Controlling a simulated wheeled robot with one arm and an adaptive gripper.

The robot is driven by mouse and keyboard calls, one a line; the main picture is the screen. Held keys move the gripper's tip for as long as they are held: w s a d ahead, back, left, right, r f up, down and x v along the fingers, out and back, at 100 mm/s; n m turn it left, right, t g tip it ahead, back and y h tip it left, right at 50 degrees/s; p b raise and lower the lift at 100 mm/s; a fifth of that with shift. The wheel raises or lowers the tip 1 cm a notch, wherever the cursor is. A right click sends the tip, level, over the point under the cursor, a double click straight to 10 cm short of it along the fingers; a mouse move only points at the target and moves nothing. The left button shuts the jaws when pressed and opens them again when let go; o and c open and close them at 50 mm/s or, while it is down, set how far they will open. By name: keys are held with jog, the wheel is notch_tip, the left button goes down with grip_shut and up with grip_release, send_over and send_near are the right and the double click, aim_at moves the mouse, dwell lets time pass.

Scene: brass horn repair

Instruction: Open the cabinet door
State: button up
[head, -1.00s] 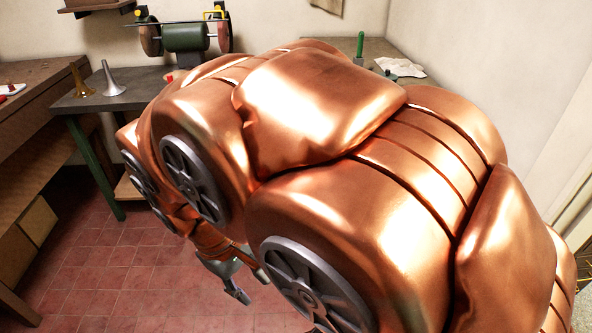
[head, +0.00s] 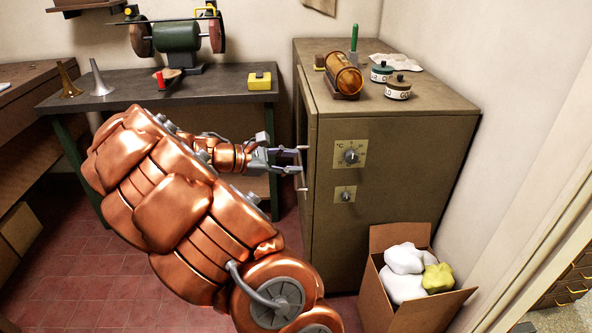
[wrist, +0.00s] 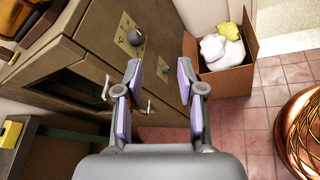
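The brown metal cabinet (head: 390,210) stands at right, its door side turned left and seen nearly edge-on in the head view; the door looks shut. The door handle (head: 303,188) juts left from it. In the wrist view the door has a dark window (wrist: 75,85), and the handle (wrist: 106,88) is partly hidden behind my left finger. My gripper (head: 282,160) is at the handle in the head view, pointing right at the door. It also shows in the wrist view (wrist: 159,68), with its fingers apart and nothing held. I cannot tell whether it touches the handle.
A cardboard box with rags (head: 385,305) stands on the floor against the cabinet's near side. A workbench (head: 120,95) with a grinder (head: 180,40) is behind. The red tiled floor at left is clear.

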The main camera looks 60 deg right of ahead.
jog(key=w+d+f+n+t+h+b, duration=0.2)
jog(key=w+d+f+n+h+b, duration=0.3)
jog(key=w+d+f+n, duration=0.7)
jog(key=s+d+f+m, duration=0.1)
jog(key=d+f+m, duration=0.1)
jog(key=d, duration=0.4)
jog(key=shift+s+f+m, duration=0.3)
jog(key=shift+s+m, duration=0.05)
jog(key=shift+m, duration=0.15)
grip_shut()
